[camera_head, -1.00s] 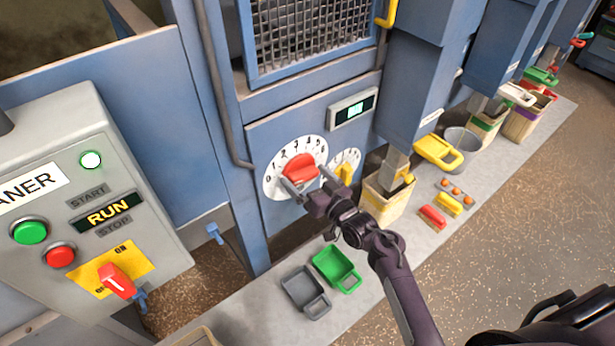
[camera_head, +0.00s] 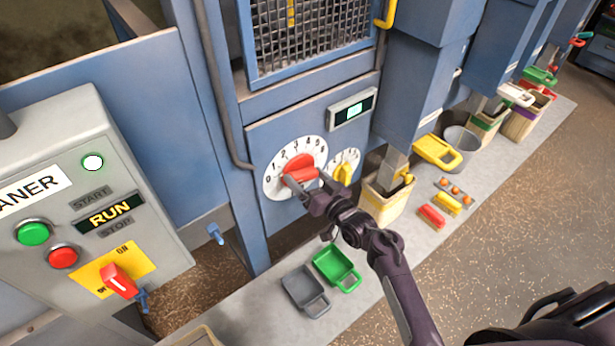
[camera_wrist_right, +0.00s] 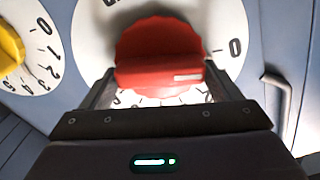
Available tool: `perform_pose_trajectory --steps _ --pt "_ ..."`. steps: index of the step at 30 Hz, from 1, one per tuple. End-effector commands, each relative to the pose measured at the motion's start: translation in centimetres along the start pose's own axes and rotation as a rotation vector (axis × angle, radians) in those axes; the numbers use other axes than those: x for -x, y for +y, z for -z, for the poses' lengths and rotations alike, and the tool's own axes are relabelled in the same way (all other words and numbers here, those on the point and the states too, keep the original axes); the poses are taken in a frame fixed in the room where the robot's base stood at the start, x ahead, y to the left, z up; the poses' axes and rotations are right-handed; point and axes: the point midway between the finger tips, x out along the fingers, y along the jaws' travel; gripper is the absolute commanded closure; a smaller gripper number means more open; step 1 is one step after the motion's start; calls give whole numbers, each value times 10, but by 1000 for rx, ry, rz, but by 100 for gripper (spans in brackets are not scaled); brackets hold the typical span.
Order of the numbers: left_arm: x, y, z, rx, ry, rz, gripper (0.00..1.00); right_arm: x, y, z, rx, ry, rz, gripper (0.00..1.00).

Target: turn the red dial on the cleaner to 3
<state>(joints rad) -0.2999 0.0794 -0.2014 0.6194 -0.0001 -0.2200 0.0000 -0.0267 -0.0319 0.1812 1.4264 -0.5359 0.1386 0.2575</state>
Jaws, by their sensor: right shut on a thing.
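The red dial (camera_head: 299,168) sits on a white numbered plate (camera_head: 277,183) on the blue cleaner panel. My right gripper (camera_head: 303,180) is at the dial with a finger on either side of its grip bar, shut on it. In the right wrist view the red dial (camera_wrist_right: 160,70) lies between the two fingers of my right gripper (camera_wrist_right: 158,88). A white mark shows on the bar's right part there, and a 0 shows on the plate to the right. I cannot tell which number the dial points at. My left gripper is not in view.
A smaller yellow dial (camera_head: 343,174) sits right of the red one, below a small display (camera_head: 352,110). The grey control box (camera_head: 90,200) stands at the left. Grey (camera_head: 305,290) and green scoops (camera_head: 337,268) lie on the ledge below my right arm.

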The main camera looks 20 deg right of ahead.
Motion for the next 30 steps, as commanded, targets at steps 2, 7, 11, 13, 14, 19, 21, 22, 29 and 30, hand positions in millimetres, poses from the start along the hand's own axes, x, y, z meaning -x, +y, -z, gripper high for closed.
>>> perform_pose_trajectory --steps 2,7,11,13,14,19,21,22,29,30 --pt "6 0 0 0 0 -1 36 0 0 2 -54 0 -1 39" --pt "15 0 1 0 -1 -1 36 0 0 3 -201 0 -1 39" --pt "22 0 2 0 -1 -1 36 0 0 2 -325 0 -1 39" --pt "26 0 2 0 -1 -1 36 0 0 3 -393 0 -1 39" --pt "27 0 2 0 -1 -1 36 0 1 2 -421 1 -2 39" --pt "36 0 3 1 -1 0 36 0 1 2 -583 1 -1 39" --pt "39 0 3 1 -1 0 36 0 2 2 -649 1 -2 39" --pt "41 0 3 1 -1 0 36 0 2 2 -677 1 -2 39" --pt "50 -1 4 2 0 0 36 0 2 1 -885 2 -2 39" --pt "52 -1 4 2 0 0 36 0 2 1 -917 2 -1 39"
